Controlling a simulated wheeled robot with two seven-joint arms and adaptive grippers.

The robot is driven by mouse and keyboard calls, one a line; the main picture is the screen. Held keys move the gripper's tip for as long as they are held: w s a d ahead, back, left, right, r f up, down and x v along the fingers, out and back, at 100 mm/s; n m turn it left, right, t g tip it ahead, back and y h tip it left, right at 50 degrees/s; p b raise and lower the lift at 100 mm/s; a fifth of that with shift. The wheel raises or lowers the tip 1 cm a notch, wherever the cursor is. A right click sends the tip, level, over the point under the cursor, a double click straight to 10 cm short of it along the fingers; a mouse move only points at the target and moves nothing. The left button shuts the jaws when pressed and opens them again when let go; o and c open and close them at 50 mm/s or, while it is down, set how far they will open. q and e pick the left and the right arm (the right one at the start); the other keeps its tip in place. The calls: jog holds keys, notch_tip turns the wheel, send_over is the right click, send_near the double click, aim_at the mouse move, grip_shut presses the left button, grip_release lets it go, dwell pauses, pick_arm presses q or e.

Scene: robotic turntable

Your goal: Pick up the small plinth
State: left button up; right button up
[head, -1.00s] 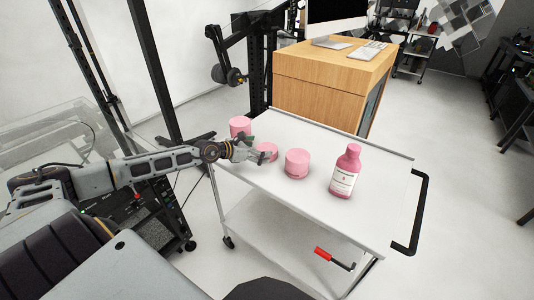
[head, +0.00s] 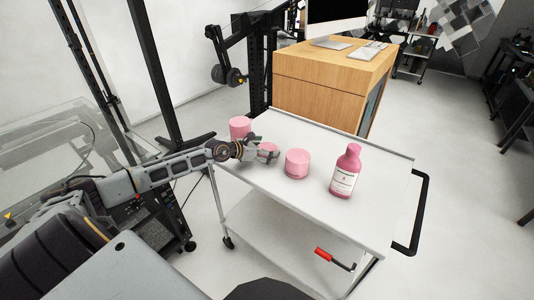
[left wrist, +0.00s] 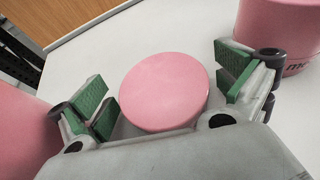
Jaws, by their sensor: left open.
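Three pink round plinths stand on the white cart top. The small plinth (head: 268,149) is the low one in the middle, and in the left wrist view its round top (left wrist: 165,92) lies between my open fingers. My left gripper (head: 262,152) is around it, with green-padded fingers (left wrist: 166,90) on either side and a visible gap on each side. The lower part of the small plinth is hidden by the gripper body in the left wrist view. My right gripper is not in view.
A taller pink plinth (head: 240,128) stands left of my gripper and a mid-sized one (head: 297,163) stands to its right, both close to the fingers. A pink bottle (head: 345,172) stands farther right on the white cart (head: 290,204). A wooden desk (head: 325,85) is behind.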

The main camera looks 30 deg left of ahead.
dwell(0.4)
pick_arm(q)
jog(key=c, duration=0.9)
jog(key=shift+c, duration=0.9)
jog(key=shift+r, duration=0.2)
